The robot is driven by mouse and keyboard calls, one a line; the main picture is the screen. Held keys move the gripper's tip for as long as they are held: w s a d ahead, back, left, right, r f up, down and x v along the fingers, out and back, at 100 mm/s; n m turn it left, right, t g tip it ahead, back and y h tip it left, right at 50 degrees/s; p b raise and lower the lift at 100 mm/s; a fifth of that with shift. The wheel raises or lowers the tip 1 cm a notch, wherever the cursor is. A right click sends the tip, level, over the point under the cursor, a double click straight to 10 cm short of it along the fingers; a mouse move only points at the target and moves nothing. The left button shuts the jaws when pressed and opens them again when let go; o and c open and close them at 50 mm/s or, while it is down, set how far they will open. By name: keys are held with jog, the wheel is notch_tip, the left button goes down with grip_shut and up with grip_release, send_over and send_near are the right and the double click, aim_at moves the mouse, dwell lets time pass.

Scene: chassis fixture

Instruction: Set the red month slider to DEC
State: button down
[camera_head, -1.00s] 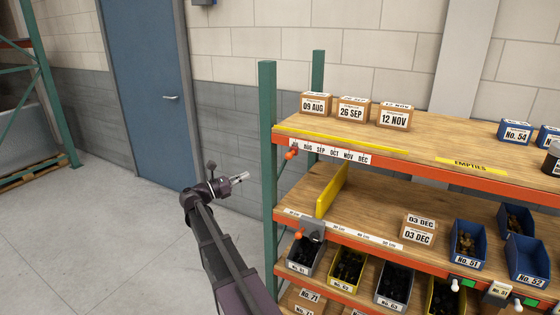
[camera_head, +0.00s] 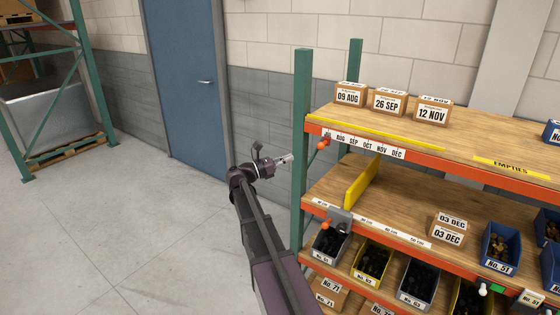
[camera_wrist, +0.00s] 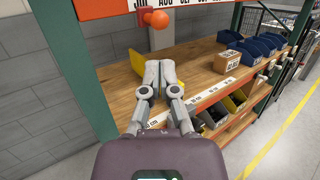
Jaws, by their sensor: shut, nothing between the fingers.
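The red month slider (camera_head: 322,144) sits at the left end of the white month strip (camera_head: 374,147) on the top shelf's orange edge. The strip reads SEP, OCT, NOV, DEC, with AUG partly legible by the slider. In the wrist view the slider's red-orange knob (camera_wrist: 160,19) stands out above my gripper (camera_wrist: 159,66). My gripper (camera_head: 289,158) is shut and empty, left of the shelf's front post and left of the slider, apart from it in the head view.
A green post (camera_head: 301,140) stands between my gripper and the shelf. Boxes marked AUG, SEP and NOV (camera_head: 432,110) stand on top. Open floor (camera_head: 130,240) lies left.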

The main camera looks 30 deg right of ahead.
aim_at(323, 144)
jog(key=p+x, duration=0.1)
jog(key=x, duration=0.8)
jog(key=shift+d, duration=0.15)
jog(key=shift+s, duration=0.2)
